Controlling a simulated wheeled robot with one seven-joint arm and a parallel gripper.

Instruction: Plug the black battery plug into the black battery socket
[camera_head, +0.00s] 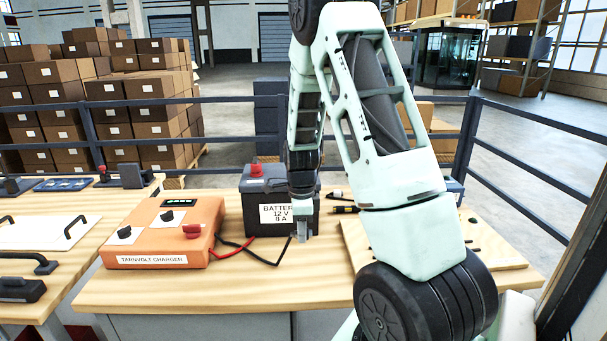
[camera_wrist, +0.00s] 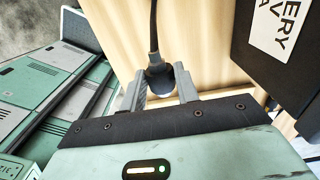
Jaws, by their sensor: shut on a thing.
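The black battery plug (camera_wrist: 157,76) sits between the two grey fingers of my gripper (camera_wrist: 160,74) in the wrist view, with its black cable leading away. My gripper (camera_head: 303,232) is shut on it, pointing down in front of the battery's right front part in the head view. The black battery socket cannot be made out; my arm covers the battery's top right.
The orange charger (camera_head: 165,236) stands left of the battery, with a red cable (camera_head: 234,249) and the black cable (camera_head: 262,259) running from it. Dark pens (camera_head: 344,209) lie right of the battery. The wooden bench (camera_head: 230,292) is clear in front.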

